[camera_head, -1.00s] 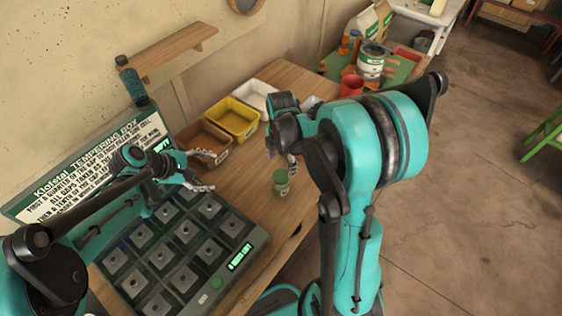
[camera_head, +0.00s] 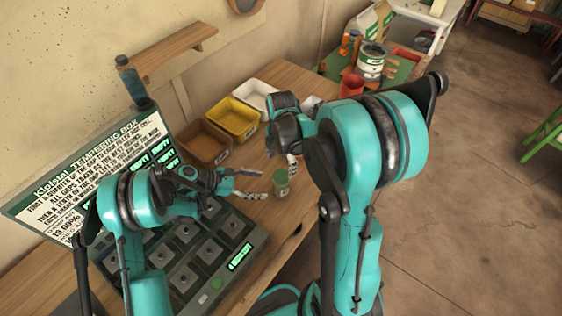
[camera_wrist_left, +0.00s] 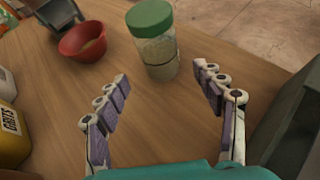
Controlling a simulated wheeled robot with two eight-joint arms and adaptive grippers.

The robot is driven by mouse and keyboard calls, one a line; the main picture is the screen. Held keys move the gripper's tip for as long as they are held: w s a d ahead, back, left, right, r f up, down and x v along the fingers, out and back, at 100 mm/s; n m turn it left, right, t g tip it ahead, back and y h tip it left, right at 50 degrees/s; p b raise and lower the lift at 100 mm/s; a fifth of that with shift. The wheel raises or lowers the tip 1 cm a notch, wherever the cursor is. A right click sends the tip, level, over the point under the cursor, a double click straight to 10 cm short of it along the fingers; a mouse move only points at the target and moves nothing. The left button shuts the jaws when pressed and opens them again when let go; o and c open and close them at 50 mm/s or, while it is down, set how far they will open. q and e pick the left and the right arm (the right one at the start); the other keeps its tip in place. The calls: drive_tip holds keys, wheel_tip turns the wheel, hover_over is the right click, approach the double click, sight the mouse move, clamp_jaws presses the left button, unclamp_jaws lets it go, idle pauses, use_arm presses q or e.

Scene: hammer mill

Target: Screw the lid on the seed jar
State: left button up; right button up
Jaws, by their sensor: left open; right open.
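The seed jar (camera_head: 281,187) stands upright on the wooden table, with its green lid (camera_head: 281,174) sitting on top. In the left wrist view the jar (camera_wrist_left: 158,55) is clear glass with pale contents, and the green lid (camera_wrist_left: 149,18) covers its mouth. How tightly the lid sits cannot be told. My left gripper (camera_head: 262,184) is open and points at the jar from the left. In the left wrist view its fingers (camera_wrist_left: 163,80) are spread, with the jar just beyond the tips. My right gripper (camera_head: 282,158) is open, above and behind the jar, partly hidden by its arm.
The tempering box (camera_head: 215,250) with its cups lies left of the jar. Brown, yellow (camera_head: 234,119) and white bins stand along the wall. The table's front edge is close to the jar.

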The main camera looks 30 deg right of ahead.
sight(281, 175)
use_arm(q)
drive_tip(key=x, duration=0.8)
drive_tip(key=shift+d+f, duration=0.1)
drive_tip(key=shift+d, duration=0.1)
drive_tip(key=c, duration=0.9)
drive_tip(key=shift+o, duration=0.2)
use_arm(e)
drive_tip(key=shift+f, duration=0.15)
drive_tip(key=shift+f, duration=2.9)
